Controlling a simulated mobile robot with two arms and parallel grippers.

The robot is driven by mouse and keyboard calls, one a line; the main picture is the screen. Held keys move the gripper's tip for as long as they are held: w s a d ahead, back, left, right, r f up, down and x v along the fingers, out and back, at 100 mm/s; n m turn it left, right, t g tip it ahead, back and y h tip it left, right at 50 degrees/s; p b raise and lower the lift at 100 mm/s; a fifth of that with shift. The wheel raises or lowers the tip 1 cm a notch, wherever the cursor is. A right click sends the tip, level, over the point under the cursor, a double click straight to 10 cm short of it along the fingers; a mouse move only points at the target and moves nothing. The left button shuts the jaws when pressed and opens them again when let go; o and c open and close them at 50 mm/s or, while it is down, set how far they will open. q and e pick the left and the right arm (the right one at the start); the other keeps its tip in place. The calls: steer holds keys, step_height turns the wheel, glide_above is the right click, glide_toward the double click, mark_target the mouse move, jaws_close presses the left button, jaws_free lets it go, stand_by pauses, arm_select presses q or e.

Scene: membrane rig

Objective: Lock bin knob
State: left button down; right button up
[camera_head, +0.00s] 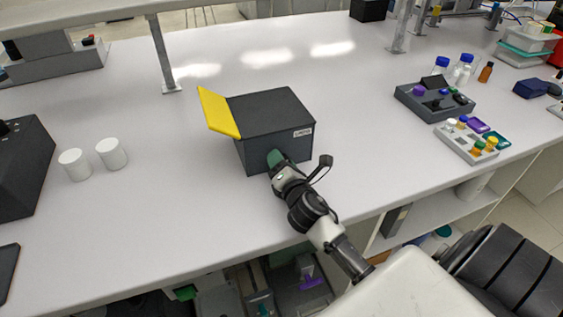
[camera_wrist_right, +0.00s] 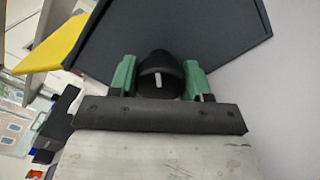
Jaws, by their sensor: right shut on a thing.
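The dark grey bin (camera_head: 271,112) stands on the white bench, with a yellow flap (camera_head: 219,112) sticking up and out at its left side. My right gripper (camera_head: 276,158) is at the bin's front face. In the right wrist view, its green fingers (camera_wrist_right: 160,78) stand on both sides of the round black knob (camera_wrist_right: 158,72) and are shut on it. A white mark on the knob points nearly straight along the picture's vertical. In the head view the gripper hides the knob. My left gripper is not in view.
Two white cylinders (camera_head: 111,153) stand to the left of the bin. A dark tray (camera_head: 434,101) and a light tray (camera_head: 467,143) with coloured caps sit at the right. A metal shelf post (camera_head: 162,55) rises behind. Bench around the bin is clear.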

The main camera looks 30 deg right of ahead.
steer(key=m, duration=0.5)
steer(key=shift+m, duration=0.3)
steer(key=shift+m+p, duration=0.4)
steer(key=shift+m, duration=1.8)
steer(key=o, duration=0.9)
steer(key=shift+o, duration=0.2)
steer(key=b+v, duration=0.1)
steer(key=v, duration=0.8)
steer(key=shift+s+a+f+b, duration=0.1)
steer(key=shift+s+f+b, duration=0.05)
steer(key=shift+b, duration=0.2)
steer(key=shift+s+a, duration=0.2)
steer(key=shift+s, duration=0.5)
